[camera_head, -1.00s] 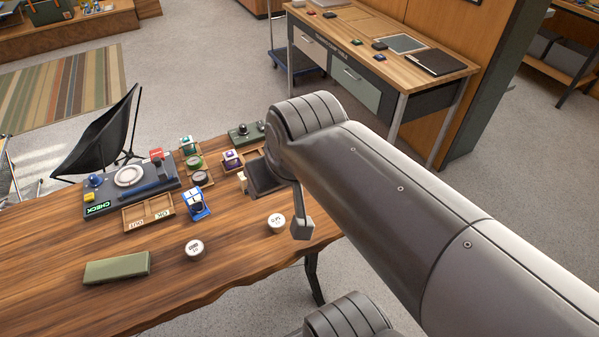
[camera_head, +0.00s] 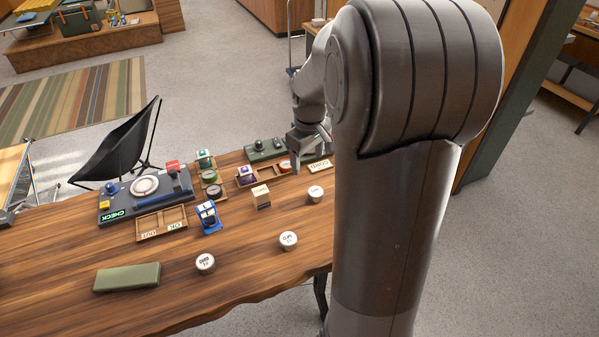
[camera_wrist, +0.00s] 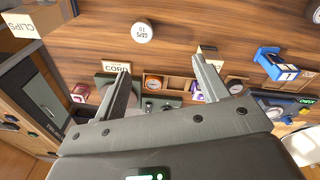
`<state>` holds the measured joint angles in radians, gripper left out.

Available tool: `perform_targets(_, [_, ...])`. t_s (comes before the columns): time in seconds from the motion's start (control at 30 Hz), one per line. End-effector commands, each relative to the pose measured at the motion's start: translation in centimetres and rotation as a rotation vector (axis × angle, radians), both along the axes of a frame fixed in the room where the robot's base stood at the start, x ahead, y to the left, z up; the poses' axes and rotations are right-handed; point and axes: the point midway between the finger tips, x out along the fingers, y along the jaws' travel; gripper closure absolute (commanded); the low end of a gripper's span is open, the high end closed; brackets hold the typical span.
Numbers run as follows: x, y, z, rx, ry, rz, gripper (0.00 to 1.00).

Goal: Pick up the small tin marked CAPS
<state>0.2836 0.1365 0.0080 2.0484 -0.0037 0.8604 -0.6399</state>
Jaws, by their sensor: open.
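A small round white-topped tin (camera_head: 315,193) stands on the wooden table in the head view, right of the other tins. It also shows in the wrist view (camera_wrist: 141,31), where its lid appears to read CAPS. Two similar tins stand nearer: one (camera_head: 288,240) seems to read CLIPS, the other (camera_head: 205,263) seems to read CORD. My gripper (camera_head: 308,152) is beyond the right tin, near the CORD card (camera_wrist: 117,66). In the wrist view my gripper (camera_wrist: 162,78) has its two fingers wide apart with nothing held between them. The tin is apart from the fingers.
A wooden block (camera_head: 261,197), a blue item (camera_head: 208,216) and a two-part wooden tray (camera_head: 161,222) stand left of the right tin. A CHECK device (camera_head: 146,194) and green pouch (camera_head: 127,277) lie further left. A CLIPS card (camera_wrist: 20,26) shows in the wrist view.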

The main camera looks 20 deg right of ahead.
Motion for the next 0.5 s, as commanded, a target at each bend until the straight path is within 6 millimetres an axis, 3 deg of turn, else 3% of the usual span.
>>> perform_targets(0.03, [0.8,-1.0,-1.5,0.005,0.025,0.012,0.32])
perform_targets(0.2, [2.4,-3.3,-5.0,0.016,0.072,0.062,0.32])
perform_targets(0.5, [3.1,-4.5,-8.2,0.026,0.098,0.091,0.32])
